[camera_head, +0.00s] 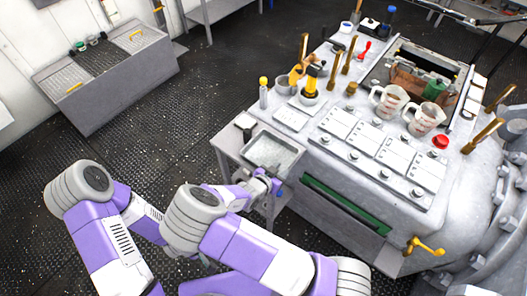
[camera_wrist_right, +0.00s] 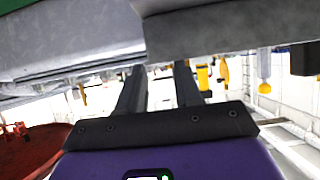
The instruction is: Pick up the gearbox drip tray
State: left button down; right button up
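A shallow grey metal tray (camera_head: 272,152), which I take to be the gearbox drip tray, lies on a small grey side stand beside the large machine. My right gripper (camera_head: 265,177) is at the tray's near edge, low against the stand's front. In the right wrist view its two dark fingers (camera_wrist_right: 158,85) stand apart with a clear gap and nothing between them. A grey slab edge (camera_wrist_right: 230,30) hangs just above the fingertips; I cannot tell whether it is the tray or the stand. My left gripper is not in view.
The grey machine (camera_head: 335,180) fills the right, with measuring jugs (camera_head: 390,101), a yellow-and-black tool (camera_head: 311,83) and brass handles on top. A grey cabinet (camera_head: 125,95) stands far left. Dark floor between is clear.

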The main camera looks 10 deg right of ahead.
aim_at(288, 166)
jog(key=x, duration=0.2)
jog(key=b+x, duration=0.1)
jog(key=x, duration=0.1)
jog(key=shift+w+d, duration=0.1)
jog(key=shift+d, duration=0.35)
jog(key=shift+r, duration=0.1)
grip_shut()
